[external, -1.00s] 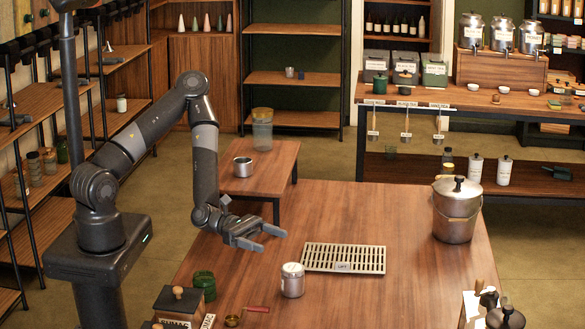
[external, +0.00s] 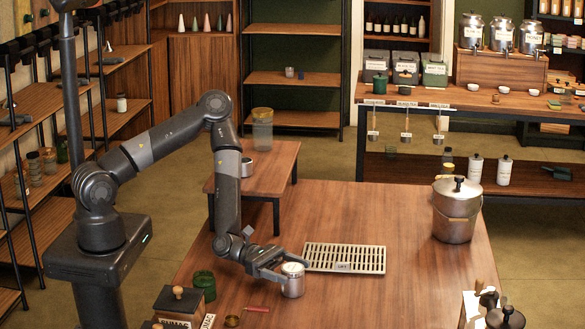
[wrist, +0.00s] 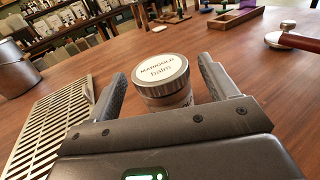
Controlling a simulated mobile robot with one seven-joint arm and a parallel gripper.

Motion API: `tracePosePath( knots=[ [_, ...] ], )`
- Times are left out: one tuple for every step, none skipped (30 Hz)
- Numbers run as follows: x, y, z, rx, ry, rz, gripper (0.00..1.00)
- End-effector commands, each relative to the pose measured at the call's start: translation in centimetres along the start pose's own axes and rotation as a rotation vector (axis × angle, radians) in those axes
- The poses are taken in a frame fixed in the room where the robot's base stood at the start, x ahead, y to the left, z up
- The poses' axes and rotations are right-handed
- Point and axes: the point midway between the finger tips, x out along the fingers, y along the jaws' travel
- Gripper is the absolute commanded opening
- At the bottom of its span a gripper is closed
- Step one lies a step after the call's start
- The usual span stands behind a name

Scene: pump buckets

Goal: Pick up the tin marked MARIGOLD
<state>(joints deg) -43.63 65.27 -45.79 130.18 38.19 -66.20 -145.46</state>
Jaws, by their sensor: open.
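The tin marked MARIGOLD is a small metal tin (external: 292,281) with a pale lid, standing upright on the wooden table. In the wrist view its lid (wrist: 160,70) reads "MARIGOLD balm". My gripper (external: 285,274) is low over the table at the tin, with its jaws open. In the wrist view the tin stands between the two fingers (wrist: 164,88), with a gap visible on each side. The lower part of the tin is hidden by my gripper.
A lidded metal bucket (external: 456,210) stands at the table's right.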

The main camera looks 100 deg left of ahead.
Motion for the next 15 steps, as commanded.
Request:
tracePosePath(
  knots=[
    [0.7,-0.1,-0.1,0.002,0.000,-0.002,0.79],
    [1.1,-0.2,-0.1,0.001,0.000,-0.001,0.79],
    [1.6,-0.2,-0.2,0.001,-0.001,-0.002,0.79],
    [2.0,-0.2,-0.1,0.002,-0.001,-0.002,0.79],
    [2.4,-0.2,-0.1,0.002,-0.001,-0.001,0.79],
    [2.8,-0.1,-0.1,0.002,-0.001,-0.001,0.79],
    [3.0,-0.1,-0.1,0.002,-0.001,0.000,0.79],
    [3.2,-0.1,-0.1,0.001,-0.001,0.000,0.79],
    [3.3,-0.1,-0.1,0.000,-0.001,0.000,0.79],
    [3.4,-0.1,-0.1,0.000,-0.001,0.001,0.79],
    [3.4,-0.1,-0.1,0.000,0.000,0.001,0.79],
    [3.5,-0.1,-0.1,-0.001,0.000,0.001,0.79],
    [3.4,-0.1,-0.1,-0.001,0.000,0.001,0.79],
    [3.4,-0.1,-0.1,-0.001,0.000,0.001,0.79],
    [3.4,-0.1,-0.1,-0.001,0.000,0.001,0.79]
  ],
)
